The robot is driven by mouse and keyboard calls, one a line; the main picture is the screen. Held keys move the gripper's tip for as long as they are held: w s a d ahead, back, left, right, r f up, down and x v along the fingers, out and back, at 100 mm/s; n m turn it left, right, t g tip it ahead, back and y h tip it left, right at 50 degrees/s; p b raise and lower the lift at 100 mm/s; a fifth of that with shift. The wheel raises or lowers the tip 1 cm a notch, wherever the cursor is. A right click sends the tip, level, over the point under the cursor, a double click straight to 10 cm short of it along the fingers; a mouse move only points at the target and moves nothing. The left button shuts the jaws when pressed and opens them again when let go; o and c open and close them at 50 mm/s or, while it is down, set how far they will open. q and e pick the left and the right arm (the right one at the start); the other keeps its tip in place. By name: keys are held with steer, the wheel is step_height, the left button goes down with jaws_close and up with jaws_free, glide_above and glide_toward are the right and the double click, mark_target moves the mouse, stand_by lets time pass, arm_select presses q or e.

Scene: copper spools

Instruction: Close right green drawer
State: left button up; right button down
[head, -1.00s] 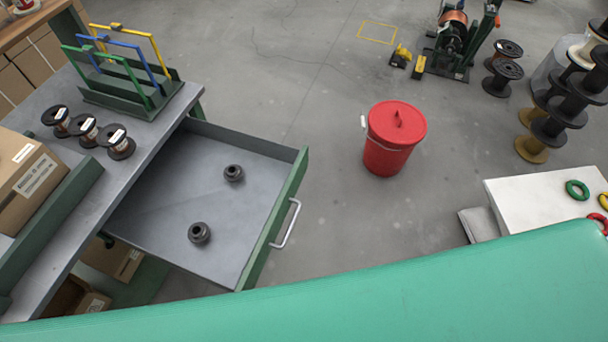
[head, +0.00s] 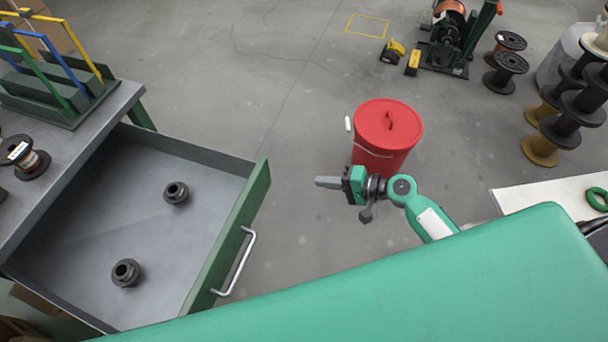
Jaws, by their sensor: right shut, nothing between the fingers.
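The green-fronted drawer (head: 232,232) is pulled open from the grey workbench at the left of the head view. Its silver handle (head: 238,262) is on the outer side of the green front. Two dark round parts lie on the drawer floor, one farther back (head: 176,193) and one nearer (head: 126,272). My right gripper (head: 328,182) is shut and empty, to the right of the drawer front and apart from it, pointing left. My left gripper is not in view.
A red lidded bucket (head: 387,135) stands on the floor behind my right gripper. The workbench (head: 100,115) carries a rack (head: 62,85) and a spool (head: 24,157). A white table (head: 550,195) with a green ring (head: 597,198) is at the right. Floor between drawer and bucket is clear.

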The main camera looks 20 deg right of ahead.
glide_toward(269, 173)
steer(key=w+a+f, duration=0.1)
steer(key=f, duration=0.1)
steer(key=w+a, duration=0.2)
steer(key=a, duration=0.1)
steer(key=shift+a+r, duration=0.1)
steer(key=shift+r, duration=0.05)
steer(key=shift+w+a, duration=0.35)
steer(key=shift+a, duration=0.05)
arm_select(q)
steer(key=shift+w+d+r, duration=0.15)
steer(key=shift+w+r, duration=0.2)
